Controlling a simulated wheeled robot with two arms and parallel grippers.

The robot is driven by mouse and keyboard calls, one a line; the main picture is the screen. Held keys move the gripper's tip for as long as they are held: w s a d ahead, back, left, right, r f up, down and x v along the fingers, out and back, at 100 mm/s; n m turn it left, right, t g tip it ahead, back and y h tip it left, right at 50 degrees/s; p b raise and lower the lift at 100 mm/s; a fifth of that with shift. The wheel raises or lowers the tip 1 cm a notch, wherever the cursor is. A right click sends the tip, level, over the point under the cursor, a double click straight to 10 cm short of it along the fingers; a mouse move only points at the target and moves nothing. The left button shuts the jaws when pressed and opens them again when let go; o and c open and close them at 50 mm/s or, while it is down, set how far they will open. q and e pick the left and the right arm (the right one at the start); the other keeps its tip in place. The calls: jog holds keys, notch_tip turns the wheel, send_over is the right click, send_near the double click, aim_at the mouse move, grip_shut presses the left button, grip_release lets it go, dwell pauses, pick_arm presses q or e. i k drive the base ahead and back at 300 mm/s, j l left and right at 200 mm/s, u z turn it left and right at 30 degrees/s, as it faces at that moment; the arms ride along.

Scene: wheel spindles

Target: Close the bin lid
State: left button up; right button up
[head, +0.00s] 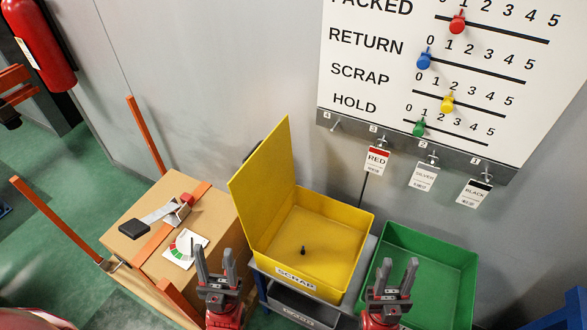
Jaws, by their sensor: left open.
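The yellow bin (318,287) labelled SCRAP stands at the centre, in front of the wall. Its flat yellow lid (264,185) stands open, tilted up along the bin's left side. A small black piece (303,250) is on the bin floor. My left gripper (214,257) is open and empty, in front of the bin to the left, apart from the lid in the picture. My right gripper (398,255) is open with nothing visible between its fingers, at the bin's right, over the green bin's left part in the picture.
A green open bin (455,242) stands to the right. A cardboard box (150,200) with a gauge and orange straps is at the left. A grey drawer (300,306) sits below the yellow bin. The wall board (450,70) with hanging tags is behind.

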aim_at(265, 178)
jog(key=j, duration=0.85)
jog(key=k+j, duration=0.15)
jog(key=j, duration=1.6)
jog(key=j+z, duration=0.4)
jog(key=k+j+z, duration=0.2)
jog(key=z, duration=0.25)
jog(key=k+j+z, duration=0.15)
jog(key=j+z, duration=0.25)
jog(key=i+u, duration=0.1)
jog(key=i, duration=0.7)
